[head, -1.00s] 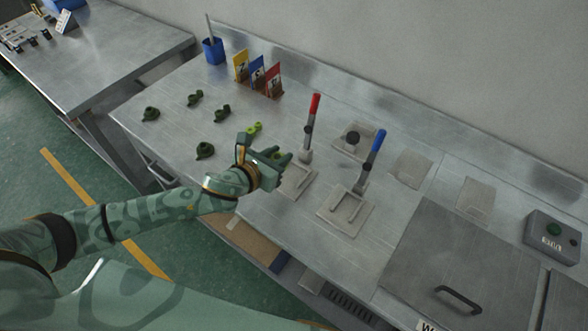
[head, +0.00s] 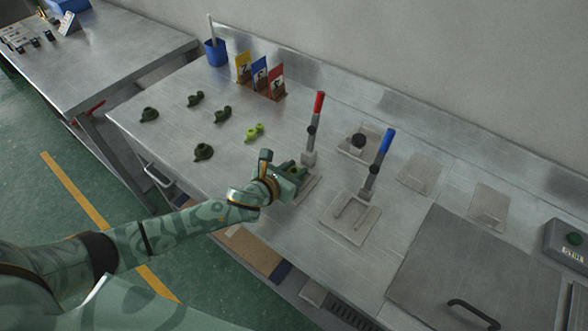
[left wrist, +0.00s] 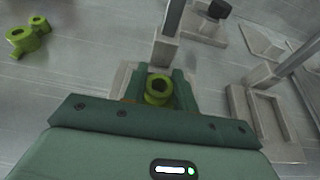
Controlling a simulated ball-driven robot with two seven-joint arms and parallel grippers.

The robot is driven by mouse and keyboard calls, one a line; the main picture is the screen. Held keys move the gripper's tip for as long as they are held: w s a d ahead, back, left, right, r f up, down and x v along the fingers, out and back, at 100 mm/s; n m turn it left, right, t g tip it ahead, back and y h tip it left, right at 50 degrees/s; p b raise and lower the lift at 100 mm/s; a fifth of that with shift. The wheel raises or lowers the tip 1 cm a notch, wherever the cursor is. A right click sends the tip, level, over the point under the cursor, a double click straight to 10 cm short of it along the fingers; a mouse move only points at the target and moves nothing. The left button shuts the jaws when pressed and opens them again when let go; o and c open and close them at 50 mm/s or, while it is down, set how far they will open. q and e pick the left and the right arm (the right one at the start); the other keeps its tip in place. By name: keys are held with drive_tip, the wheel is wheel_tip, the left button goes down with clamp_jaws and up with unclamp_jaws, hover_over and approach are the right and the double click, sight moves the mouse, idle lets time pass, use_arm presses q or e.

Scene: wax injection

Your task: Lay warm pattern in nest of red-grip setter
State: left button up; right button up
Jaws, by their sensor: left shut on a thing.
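The red-grip setter (head: 311,130) stands on the steel bench, its lever upright and its pale base partly hidden by my left gripper. My left gripper (head: 297,176) is shut on a green pattern, which shows between the fingers in the left wrist view (left wrist: 158,90). The gripper and pattern are over the setter's base (left wrist: 123,78), in front of its post. The fingers hide most of the nest, and I cannot tell whether the pattern touches it. A bright yellow-green pattern (head: 254,132) lies on the bench to the left. My right gripper is not in view.
The blue-grip setter (head: 350,218) stands close to the right. Several dark green patterns (head: 203,151) lie on the left of the bench. Numbered cards (head: 261,72) and a blue cup (head: 215,52) stand behind. A grey lid with a handle (head: 470,314) is at the right.

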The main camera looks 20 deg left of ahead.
use_arm(q)
drive_tip(key=o, duration=0.9)
drive_tip(key=shift+f, duration=0.1)
drive_tip(key=shift+o, duration=0.2)
drive_tip(key=shift+s+a+r+p, duration=0.1)
drive_tip(key=shift+s+r+p, duration=0.2)
drive_tip(key=shift+r, duration=0.05)
drive_tip(key=p+v, duration=0.2)
drive_tip(key=v, duration=0.9)
drive_tip(key=shift+s+a, duration=0.1)
drive_tip(key=shift+s, duration=0.05)
